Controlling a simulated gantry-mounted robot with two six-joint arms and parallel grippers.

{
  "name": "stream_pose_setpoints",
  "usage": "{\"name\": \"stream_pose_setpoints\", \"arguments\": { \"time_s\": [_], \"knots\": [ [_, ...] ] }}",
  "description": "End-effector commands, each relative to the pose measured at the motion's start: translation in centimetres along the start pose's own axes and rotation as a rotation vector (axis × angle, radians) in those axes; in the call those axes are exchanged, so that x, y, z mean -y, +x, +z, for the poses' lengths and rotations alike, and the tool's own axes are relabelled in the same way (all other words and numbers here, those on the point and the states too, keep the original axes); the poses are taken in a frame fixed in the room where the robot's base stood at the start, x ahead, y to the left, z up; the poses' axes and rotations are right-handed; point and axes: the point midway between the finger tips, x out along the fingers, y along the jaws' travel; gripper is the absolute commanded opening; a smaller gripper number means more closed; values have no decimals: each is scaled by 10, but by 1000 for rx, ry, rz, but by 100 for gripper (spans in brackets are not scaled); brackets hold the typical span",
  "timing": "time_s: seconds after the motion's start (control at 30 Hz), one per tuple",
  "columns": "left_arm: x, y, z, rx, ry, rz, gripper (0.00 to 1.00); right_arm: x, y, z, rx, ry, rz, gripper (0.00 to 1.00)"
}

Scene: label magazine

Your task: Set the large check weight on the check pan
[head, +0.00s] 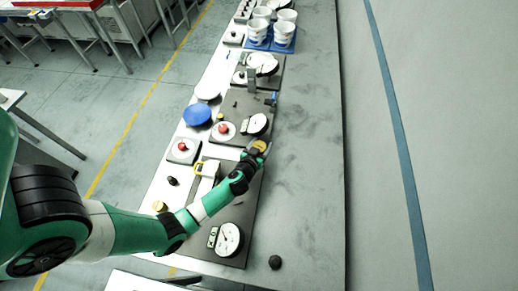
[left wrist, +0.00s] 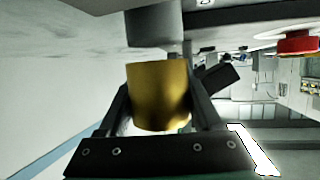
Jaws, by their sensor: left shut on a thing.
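My left gripper (head: 259,149) is shut on a brass cylinder, the check weight (head: 260,146), beside the dial gauge (head: 258,124) on the bench. In the left wrist view the brass weight (left wrist: 158,95) sits between the two fingers (left wrist: 158,100). A grey cylindrical part (left wrist: 155,25) shows just beyond the weight; I cannot tell whether they touch. I cannot tell for sure which item is the check pan. A smaller-looking brass piece (head: 159,206) stands at the bench's left edge. My right gripper is not in view.
A red knob on a white disc (head: 223,131), a red button box (head: 183,148), a blue dish (head: 197,114) and a near dial gauge (head: 229,239) stand around the arm. A dark knob (head: 275,262) lies near the front. The bench's right side is clear.

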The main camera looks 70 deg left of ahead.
Motion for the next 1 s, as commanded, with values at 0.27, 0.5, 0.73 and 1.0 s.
{"name": "stream_pose_setpoints", "arguments": {
  "time_s": [0.27, 0.5, 0.73, 1.0],
  "knots": [
    [-1, 7, 8, -5, 0, 2, 0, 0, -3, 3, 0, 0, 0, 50],
    [-1, 7, 10, -5, 0, 2, 0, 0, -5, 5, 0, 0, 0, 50],
    [0, 7, 13, 1, 0, 0, 89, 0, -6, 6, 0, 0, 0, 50],
    [0, 7, 13, 1, 0, 0, 96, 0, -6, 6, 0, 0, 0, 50]
  ]
}}
